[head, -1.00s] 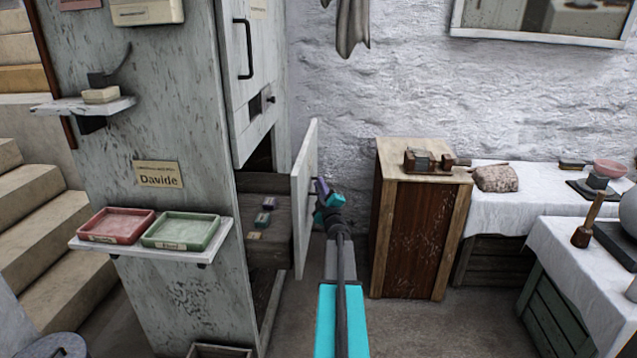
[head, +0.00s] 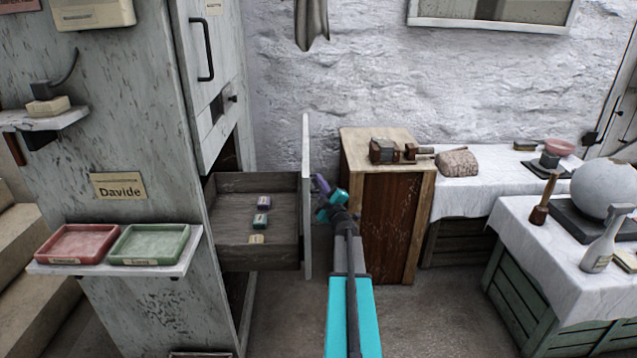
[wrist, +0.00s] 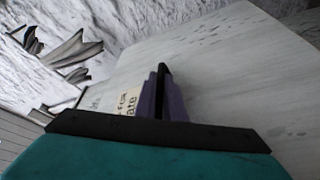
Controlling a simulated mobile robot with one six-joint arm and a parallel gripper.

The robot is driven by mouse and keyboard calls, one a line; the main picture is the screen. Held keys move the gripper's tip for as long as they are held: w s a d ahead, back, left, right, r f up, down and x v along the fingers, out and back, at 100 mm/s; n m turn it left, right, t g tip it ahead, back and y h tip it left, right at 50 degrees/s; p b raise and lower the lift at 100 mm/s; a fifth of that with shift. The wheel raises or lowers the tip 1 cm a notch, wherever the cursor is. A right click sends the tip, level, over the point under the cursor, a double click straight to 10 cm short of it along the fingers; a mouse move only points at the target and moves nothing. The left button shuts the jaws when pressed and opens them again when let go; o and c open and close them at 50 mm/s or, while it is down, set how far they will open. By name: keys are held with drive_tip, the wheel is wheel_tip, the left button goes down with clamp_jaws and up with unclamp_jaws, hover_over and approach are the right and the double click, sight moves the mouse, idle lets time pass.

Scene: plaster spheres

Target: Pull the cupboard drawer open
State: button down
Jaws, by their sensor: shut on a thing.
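The cupboard drawer (head: 258,200) stands well out of the grey painted cupboard (head: 165,130), and its wooden inside is in view. Its tall pale front panel (head: 306,190) is seen nearly edge-on in the head view and as a broad white board (wrist: 225,75) in the wrist view. My gripper (head: 321,184) is at the outer face of this panel. In the wrist view its purple fingers (wrist: 165,98) are shut on a dark handle (wrist: 163,74). Small purple (head: 264,202) and teal (head: 260,221) items and a cream tag (head: 256,239) lie in the drawer.
A wooden cabinet (head: 385,225) with tools on top stands just right of the panel. Cloth-covered tables (head: 530,240) are further right. A shelf with red (head: 77,244) and green (head: 150,244) trays juts from the cupboard's side. Bare floor lies in front.

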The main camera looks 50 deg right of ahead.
drive_tip(key=shift+w+r, duration=0.15)
drive_tip(key=shift+r, duration=0.2)
drive_tip(key=c, duration=2.1)
unclamp_jaws()
drive_tip(key=shift+a+f, duration=0.15)
drive_tip(key=shift+a+f, duration=0.1)
drive_tip(key=shift+f, duration=0.05)
drive_tip(key=shift+v, duration=6.8)
